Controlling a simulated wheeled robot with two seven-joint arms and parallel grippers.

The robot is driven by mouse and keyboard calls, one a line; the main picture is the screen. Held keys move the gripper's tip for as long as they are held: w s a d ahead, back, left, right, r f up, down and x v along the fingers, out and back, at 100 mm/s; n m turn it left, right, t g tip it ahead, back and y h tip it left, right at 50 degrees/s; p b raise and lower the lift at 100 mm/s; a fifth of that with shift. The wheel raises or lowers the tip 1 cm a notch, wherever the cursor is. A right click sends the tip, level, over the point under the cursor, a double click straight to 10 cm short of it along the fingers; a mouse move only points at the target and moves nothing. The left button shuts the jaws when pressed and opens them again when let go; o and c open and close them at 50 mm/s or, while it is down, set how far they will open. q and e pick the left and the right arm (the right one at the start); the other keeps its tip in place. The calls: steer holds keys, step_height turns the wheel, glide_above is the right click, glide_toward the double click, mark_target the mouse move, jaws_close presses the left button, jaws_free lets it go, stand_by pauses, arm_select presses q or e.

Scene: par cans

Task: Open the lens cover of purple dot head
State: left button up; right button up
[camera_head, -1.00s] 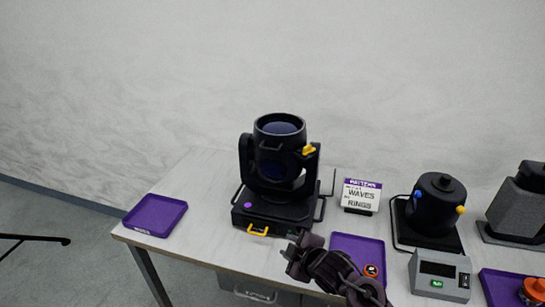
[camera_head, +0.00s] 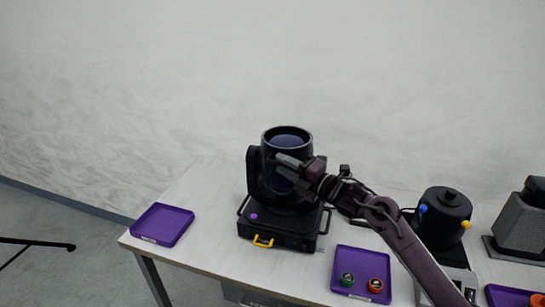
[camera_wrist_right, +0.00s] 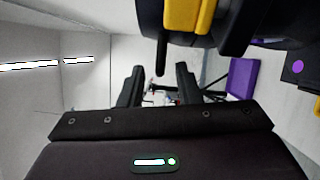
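The purple dot head is a black moving-head lamp (camera_head: 257,170) with its round lens end facing up and a purple dot (camera_head: 253,216) on its base. A yellow handle (camera_head: 263,241) sits on the base front. My right gripper (camera_head: 282,166) is open and empty, in front of the lamp's upper right side. It hides the yellow tab there in the head view. In the right wrist view, a yellow tab (camera_wrist_right: 188,15) on the black lamp body (camera_wrist_right: 260,22) is just above the open fingers (camera_wrist_right: 160,82), apart from them. My left gripper is not in view.
A purple tray (camera_head: 162,224) lies at the table's left end. Another purple tray (camera_head: 349,258) holds a green (camera_head: 347,279) and an orange-red round piece (camera_head: 375,285). A black pot-like unit (camera_head: 444,214) with coloured knobs stands right, partly behind my right arm.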

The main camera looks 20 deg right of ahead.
mark_target(275, 161)
steer(key=shift+p+x, duration=0.55)
steer(key=shift+x, duration=1.75)
steer(key=shift+c, duration=0.3)
jaws_close()
